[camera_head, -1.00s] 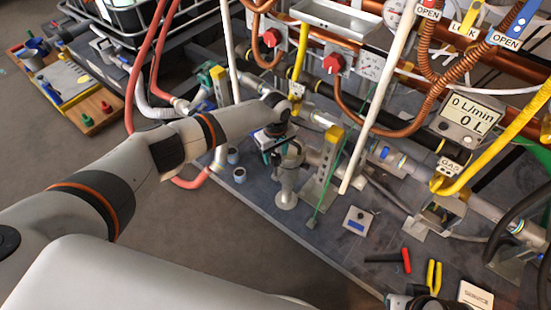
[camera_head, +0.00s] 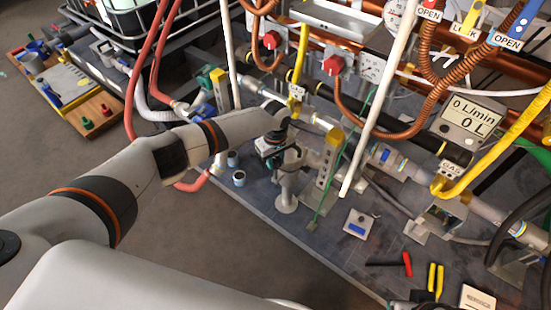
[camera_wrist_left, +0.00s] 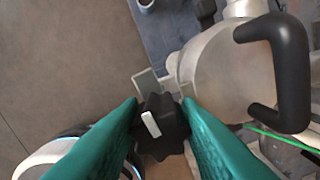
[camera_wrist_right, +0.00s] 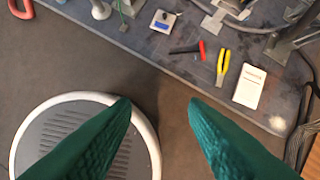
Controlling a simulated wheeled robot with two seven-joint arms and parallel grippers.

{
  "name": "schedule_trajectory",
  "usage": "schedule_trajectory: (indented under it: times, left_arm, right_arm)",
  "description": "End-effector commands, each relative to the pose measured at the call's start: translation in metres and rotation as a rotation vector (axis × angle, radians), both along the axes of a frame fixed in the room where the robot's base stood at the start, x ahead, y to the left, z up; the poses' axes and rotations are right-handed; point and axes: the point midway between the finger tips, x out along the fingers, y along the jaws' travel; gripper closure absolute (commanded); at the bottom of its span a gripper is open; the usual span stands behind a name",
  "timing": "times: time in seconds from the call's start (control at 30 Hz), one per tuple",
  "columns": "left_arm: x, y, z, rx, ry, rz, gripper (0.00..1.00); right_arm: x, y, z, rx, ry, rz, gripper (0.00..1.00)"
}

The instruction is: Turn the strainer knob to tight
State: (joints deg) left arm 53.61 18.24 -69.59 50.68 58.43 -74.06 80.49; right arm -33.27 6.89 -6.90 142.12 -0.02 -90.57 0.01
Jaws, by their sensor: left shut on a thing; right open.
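The strainer knob (camera_wrist_left: 171,137) is black and lobed, with a white pointer bar slanting up and left in the left wrist view. My left gripper (camera_wrist_left: 163,108) has its green fingers closed on either side of this knob. The grey metal strainer body (camera_wrist_left: 215,70) lies beyond it, with a black handle (camera_wrist_left: 290,70) at the right. In the head view my left gripper (camera_head: 270,147) is at the strainer and the knob is hidden there. Any tight marking cannot be made out. My right gripper (camera_wrist_right: 160,103) is open and empty above the floor.
On the grey platform lie a red-handled tool (camera_head: 405,264), yellow pliers (camera_head: 435,280) and a white box (camera_head: 476,298). A yellow-topped post (camera_head: 328,165), a green rod and pipes stand close to the strainer. The brown floor (camera_head: 220,260) in front is clear.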

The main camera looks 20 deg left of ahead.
Motion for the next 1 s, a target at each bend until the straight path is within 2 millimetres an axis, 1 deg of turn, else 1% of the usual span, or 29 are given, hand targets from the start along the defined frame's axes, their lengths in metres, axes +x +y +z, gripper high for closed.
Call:
schedule_trajectory:
  times: [0.17,0.2,0.4,0.6,0.8,1.0]
  left_arm:
    - [-0.001,-0.001,0.002,-0.001,0.002,-0.035,0.93]
    - [-0.001,-0.001,0.002,-0.002,0.003,-0.048,0.93]
    - [-0.002,-0.002,0.003,-0.003,0.005,-0.135,0.93]
    - [-0.001,-0.002,0.002,-0.003,0.005,-0.247,0.93]
    - [-0.001,-0.002,0.001,-0.003,0.004,-0.378,0.93]
    - [-0.001,-0.003,0.000,-0.003,0.003,-0.566,0.93]
  right_arm:
    - [0.001,0.000,0.007,0.000,-0.003,0.000,0.60]
    - [0.006,0.001,-0.007,0.000,0.007,0.000,0.60]
    - [0.016,0.003,-0.057,-0.001,0.036,0.003,0.60]
    - [0.017,0.004,-0.102,-0.002,0.059,0.008,0.60]
    - [0.013,0.004,-0.130,-0.003,0.072,0.011,0.60]
    - [0.010,0.004,-0.143,-0.004,0.078,0.012,0.60]
